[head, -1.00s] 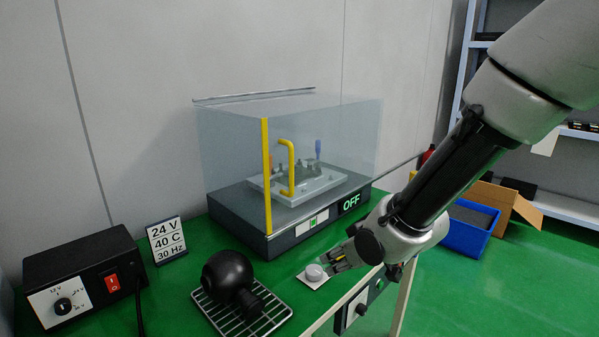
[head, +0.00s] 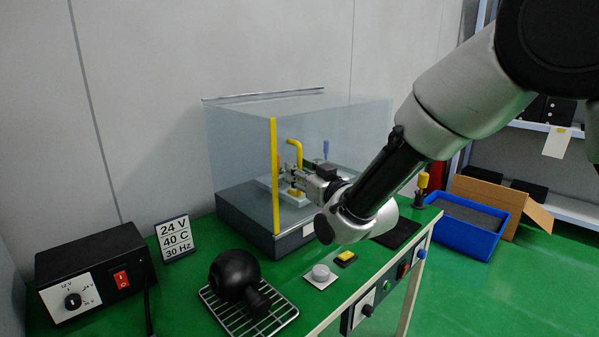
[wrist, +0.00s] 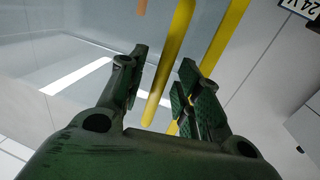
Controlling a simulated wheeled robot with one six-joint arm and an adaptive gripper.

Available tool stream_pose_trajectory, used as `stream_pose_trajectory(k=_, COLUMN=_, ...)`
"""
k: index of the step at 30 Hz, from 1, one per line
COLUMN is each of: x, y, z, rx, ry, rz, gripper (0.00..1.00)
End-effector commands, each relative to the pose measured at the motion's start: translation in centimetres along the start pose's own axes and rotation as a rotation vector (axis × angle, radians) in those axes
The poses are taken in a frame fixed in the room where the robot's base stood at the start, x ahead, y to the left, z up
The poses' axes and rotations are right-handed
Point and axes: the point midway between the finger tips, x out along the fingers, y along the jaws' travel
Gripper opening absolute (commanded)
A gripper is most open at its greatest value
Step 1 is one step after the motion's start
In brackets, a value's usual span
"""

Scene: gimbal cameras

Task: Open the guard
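The guard (head: 238,145) is a clear box over a dark base, with a yellow strip (head: 275,180) down its front corner and a yellow handle (head: 296,146) beside it. It looks closed. My gripper (head: 289,180) is at the lower part of the handle. In the wrist view my gripper (wrist: 160,95) is open, its two fingers apart with the yellow handle (wrist: 172,60) running between them. A gap shows on each side of the handle. My wrist hides the right part of the base front.
A black round device (head: 232,273) lies on a wire rack (head: 279,318). A white knob on a plate (head: 320,275) and a yellow button (head: 345,257) are at the table's front. A black power supply (head: 92,268) and a sign (head: 174,238) stand left.

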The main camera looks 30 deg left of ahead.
Motion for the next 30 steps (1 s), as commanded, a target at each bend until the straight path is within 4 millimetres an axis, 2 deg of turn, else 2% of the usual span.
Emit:
stream_pose_trajectory(k=10, x=0.6, y=0.0, z=0.0, rx=0.0, ry=0.0, rz=0.0, gripper=0.32)
stream_pose_trajectory(k=15, x=0.6, y=0.0, z=0.0, rx=0.0, ry=0.0, rz=0.0, gripper=0.01)
stream_pose_trajectory(k=25, x=0.6, y=0.3, z=0.0, rx=0.0, ry=0.0, rz=0.001, gripper=0.0)
stream_pose_trajectory(k=30, x=0.9, y=2.2, z=0.0, rx=0.0, ry=0.0, rz=0.004, gripper=0.0)
